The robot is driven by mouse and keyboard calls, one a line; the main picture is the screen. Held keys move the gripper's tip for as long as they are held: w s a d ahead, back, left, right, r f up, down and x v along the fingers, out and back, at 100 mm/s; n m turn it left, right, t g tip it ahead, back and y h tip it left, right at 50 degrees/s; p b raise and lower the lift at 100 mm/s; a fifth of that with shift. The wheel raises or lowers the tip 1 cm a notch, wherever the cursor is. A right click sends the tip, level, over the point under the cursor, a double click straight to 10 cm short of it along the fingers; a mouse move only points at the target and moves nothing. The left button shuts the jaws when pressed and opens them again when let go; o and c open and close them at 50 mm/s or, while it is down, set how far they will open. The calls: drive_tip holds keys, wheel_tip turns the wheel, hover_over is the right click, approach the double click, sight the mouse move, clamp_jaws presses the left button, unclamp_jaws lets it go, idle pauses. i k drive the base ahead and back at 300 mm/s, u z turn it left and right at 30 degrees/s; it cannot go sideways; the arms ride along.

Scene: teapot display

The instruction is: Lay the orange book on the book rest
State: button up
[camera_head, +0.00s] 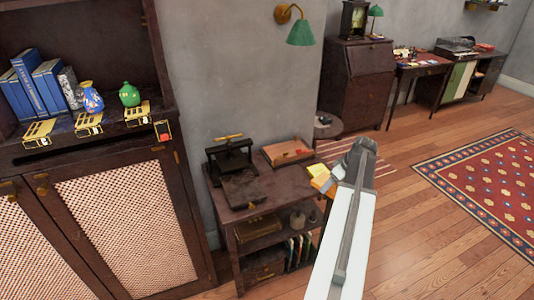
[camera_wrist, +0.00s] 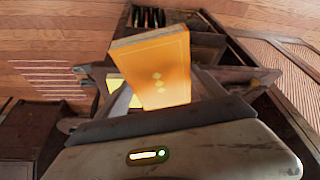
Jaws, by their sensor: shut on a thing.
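The orange book (camera_wrist: 158,72) is in my gripper in the wrist view, its cover with small pale marks facing the camera. In the head view my gripper (camera_head: 335,178) is at the right of the small dark table, with the book (camera_head: 321,180) showing in part beside its jaws. The jaws are shut on the book, which is apart from the tabletop in the picture. A dark flat piece (camera_head: 243,190) at the table's front left may be the book rest; I cannot tell for certain.
The small table (camera_head: 290,186) also bears a dark press-like frame (camera_head: 230,155) and a shallow wooden tray (camera_head: 288,153). Its lower shelves hold several books. A tall cabinet (camera_head: 125,215) stands at left. Open wooden floor (camera_head: 420,235) lies at right.

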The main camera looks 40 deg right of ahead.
sight(285, 151)
drive_tip(key=i, duration=1)
drive_tip(key=u, duration=0.05)
